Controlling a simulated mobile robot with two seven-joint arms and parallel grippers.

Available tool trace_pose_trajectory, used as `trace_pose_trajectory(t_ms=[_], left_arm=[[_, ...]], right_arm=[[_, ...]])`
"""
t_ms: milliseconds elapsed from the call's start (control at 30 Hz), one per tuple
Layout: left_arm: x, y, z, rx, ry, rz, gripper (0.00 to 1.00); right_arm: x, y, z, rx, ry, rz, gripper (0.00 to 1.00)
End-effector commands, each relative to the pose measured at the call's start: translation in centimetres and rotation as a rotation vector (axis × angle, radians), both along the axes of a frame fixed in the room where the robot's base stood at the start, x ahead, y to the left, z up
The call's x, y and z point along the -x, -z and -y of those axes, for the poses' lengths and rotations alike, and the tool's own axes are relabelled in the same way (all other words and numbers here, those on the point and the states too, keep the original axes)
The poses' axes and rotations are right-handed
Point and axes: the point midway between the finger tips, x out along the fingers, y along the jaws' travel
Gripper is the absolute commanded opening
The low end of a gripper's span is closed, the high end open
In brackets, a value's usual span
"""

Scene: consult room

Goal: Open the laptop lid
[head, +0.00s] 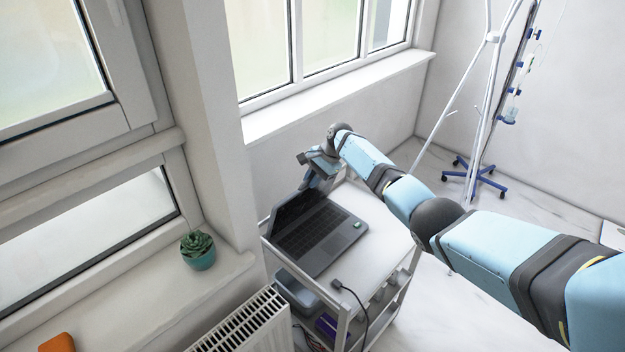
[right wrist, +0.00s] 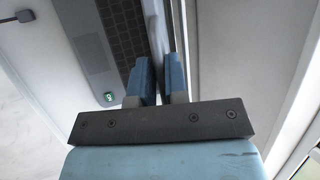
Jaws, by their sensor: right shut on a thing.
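The dark grey laptop (head: 323,236) stands on top of a white trolley. Its lid (head: 290,213) is raised at an angle from the keyboard, with the dark screen side showing. My right gripper (head: 318,182) is at the lid's right side edge. In the right wrist view, my right gripper (right wrist: 165,68) has its two blue fingers on either side of the thin lid (right wrist: 155,25), shut on it. The keyboard (right wrist: 122,28) shows to the left of the fingers. My left gripper is not in view.
The white trolley (head: 378,217) has lower shelves with boxes. A black cable (head: 362,305) hangs at its front. A radiator (head: 245,325) and a sill with a potted succulent (head: 198,250) are to the left. A drip stand (head: 480,165) stands behind right.

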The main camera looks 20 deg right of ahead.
Motion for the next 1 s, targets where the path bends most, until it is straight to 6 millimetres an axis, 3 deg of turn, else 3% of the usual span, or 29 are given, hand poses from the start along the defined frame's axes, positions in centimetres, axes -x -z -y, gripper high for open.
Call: trace_pose_trajectory(t_ms=[33,100,467,567,1000], left_arm=[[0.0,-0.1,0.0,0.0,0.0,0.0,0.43],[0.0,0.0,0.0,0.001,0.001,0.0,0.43],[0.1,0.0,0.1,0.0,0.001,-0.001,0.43],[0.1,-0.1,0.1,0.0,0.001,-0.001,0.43],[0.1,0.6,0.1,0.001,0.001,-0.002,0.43]], right_arm=[[-0.2,-0.4,0.0,-0.002,0.0,0.007,0.2],[-0.2,-0.3,0.0,-0.002,0.0,0.007,0.34],[0.0,-0.6,0.3,0.0,0.001,0.003,0.34],[0.2,-1.7,0.9,-0.001,0.0,0.005,0.34],[1.4,-10.0,5.3,0.0,0.001,0.007,0.34]])
